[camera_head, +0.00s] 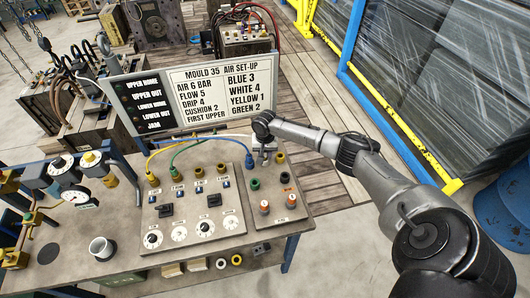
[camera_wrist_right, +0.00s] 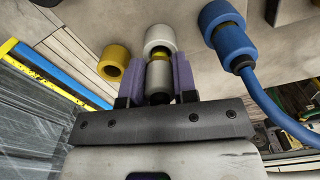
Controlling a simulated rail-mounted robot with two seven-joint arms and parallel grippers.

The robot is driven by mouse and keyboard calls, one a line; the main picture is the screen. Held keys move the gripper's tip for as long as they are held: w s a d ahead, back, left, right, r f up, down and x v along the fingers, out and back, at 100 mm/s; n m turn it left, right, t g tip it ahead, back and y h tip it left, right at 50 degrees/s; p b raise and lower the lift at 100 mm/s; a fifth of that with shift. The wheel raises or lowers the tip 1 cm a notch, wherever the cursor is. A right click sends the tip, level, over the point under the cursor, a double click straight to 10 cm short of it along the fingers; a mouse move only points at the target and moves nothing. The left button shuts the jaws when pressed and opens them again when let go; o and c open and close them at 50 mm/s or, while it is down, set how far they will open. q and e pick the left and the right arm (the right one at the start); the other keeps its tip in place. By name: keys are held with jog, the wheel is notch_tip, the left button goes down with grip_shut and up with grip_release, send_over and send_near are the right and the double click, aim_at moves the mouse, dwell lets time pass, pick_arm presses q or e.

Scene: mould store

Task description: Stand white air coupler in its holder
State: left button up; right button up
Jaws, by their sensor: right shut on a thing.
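My right gripper (camera_head: 262,155) is over the top of the right-hand panel (camera_head: 272,218). In the right wrist view its purple pads (camera_wrist_right: 160,80) are shut on the grey body of the white air coupler (camera_wrist_right: 159,74). A white collar (camera_wrist_right: 160,38) and a thin yellow ring show at the body's far end. I cannot tell whether the collar is part of the coupler or a fitting on the panel. The gripper largely hides the coupler in the head view. I cannot make out which fitting is its holder. My left gripper is not in view.
A blue coupler (camera_wrist_right: 236,48) with its hose is close on the right in the wrist view, and a yellow fitting (camera_wrist_right: 115,62) on the left. The sign (camera_head: 195,95) stands behind the panels. A cup (camera_head: 102,248) stands at the table's left.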

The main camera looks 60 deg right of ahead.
dwell(0.5)
jog(key=shift+f, duration=0.5)
jog(key=o, duration=1)
jog(key=shift+o, duration=0.4)
jog(key=o, duration=0.3)
jog(key=shift+r, duration=0.1)
